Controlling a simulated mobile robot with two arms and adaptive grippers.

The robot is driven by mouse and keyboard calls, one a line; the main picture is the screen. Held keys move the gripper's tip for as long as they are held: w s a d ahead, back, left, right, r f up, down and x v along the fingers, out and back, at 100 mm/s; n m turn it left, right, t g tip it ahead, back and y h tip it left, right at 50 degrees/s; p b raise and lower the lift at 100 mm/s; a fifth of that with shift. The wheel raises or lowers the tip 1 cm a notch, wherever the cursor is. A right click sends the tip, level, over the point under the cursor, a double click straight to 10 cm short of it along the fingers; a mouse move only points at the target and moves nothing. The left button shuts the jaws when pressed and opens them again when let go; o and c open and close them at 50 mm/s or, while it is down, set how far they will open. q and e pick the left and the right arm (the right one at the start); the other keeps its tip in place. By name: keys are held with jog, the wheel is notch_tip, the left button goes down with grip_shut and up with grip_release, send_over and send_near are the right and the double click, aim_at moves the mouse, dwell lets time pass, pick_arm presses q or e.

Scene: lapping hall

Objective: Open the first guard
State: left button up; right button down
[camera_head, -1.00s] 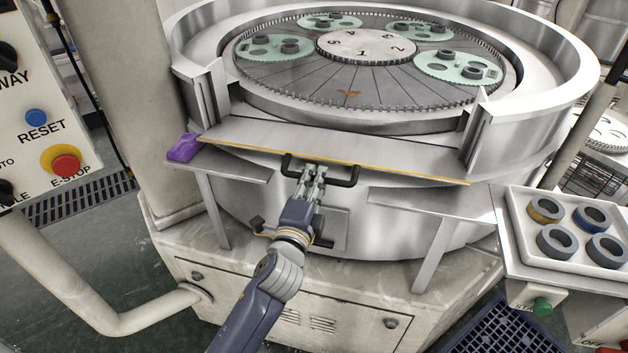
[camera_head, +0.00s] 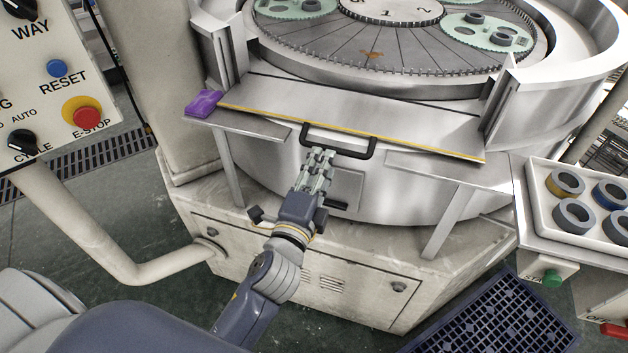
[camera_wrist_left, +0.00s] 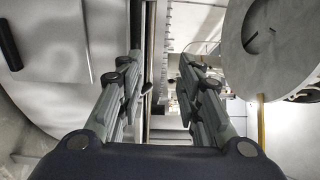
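The first guard (camera_head: 350,108) is a flat grey metal panel with a yellow front edge, lying sloped across the front opening of the round lapping machine. Its black U-shaped handle (camera_head: 365,150) sticks out toward me below that edge. My left gripper (camera_head: 322,156) is at the left half of the handle's bar, fingertips pointing up at it. In the left wrist view the two fingers (camera_wrist_left: 158,80) stand apart with a gap between them, and I see no firm hold on the handle. Whether the fingertips touch the bar is not clear. My right gripper is not in view.
A purple object (camera_head: 203,103) lies on the left ledge by the guard. A control panel (camera_head: 60,95) with an E-stop stands at left. A white tray (camera_head: 545,215) with several rings is at right. A blue grate (camera_head: 500,320) lies on the floor.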

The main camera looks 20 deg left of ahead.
pick_arm(q)
jog(key=s, duration=0.4)
jog(key=shift+d+f, duration=0.1)
jog(key=shift+w, duration=0.1)
dwell(0.3)
